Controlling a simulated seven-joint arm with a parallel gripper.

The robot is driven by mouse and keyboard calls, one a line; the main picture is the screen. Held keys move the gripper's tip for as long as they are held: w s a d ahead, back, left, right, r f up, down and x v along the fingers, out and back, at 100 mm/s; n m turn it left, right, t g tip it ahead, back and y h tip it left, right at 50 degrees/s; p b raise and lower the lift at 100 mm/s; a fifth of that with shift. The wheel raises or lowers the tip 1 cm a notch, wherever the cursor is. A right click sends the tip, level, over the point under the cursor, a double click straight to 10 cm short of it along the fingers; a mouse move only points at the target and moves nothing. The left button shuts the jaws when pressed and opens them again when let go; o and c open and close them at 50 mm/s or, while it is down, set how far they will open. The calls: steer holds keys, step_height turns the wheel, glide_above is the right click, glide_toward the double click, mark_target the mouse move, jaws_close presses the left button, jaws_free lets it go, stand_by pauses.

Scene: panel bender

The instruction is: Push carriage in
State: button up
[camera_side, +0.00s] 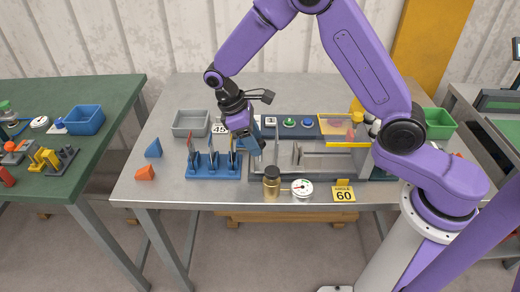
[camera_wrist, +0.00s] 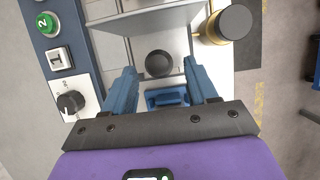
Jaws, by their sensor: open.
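The panel bender (camera_side: 322,160) is a grey and dark machine at the right of the metal table. In the wrist view, a light grey sliding part, apparently the carriage (camera_wrist: 150,40), has a round black knob (camera_wrist: 159,64) on its near side. My gripper (camera_wrist: 162,84) has its two blue fingers apart, one on each side of the knob, with a small blue block (camera_wrist: 167,98) visible between them. I cannot tell whether a finger touches the knob. In the side view my gripper (camera_side: 257,143) is low at the machine's left end, and the knob is hidden there.
A control panel (camera_side: 289,123) with buttons and a dial runs behind the machine. A brass cylinder (camera_side: 272,187), a gauge (camera_side: 302,189) and a yellow "60" sign (camera_side: 344,192) stand in front. A blue rack (camera_side: 213,173) with upright pieces and a grey bin (camera_side: 190,123) are to the left.

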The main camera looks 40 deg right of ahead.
steer(key=shift+x, duration=2.15)
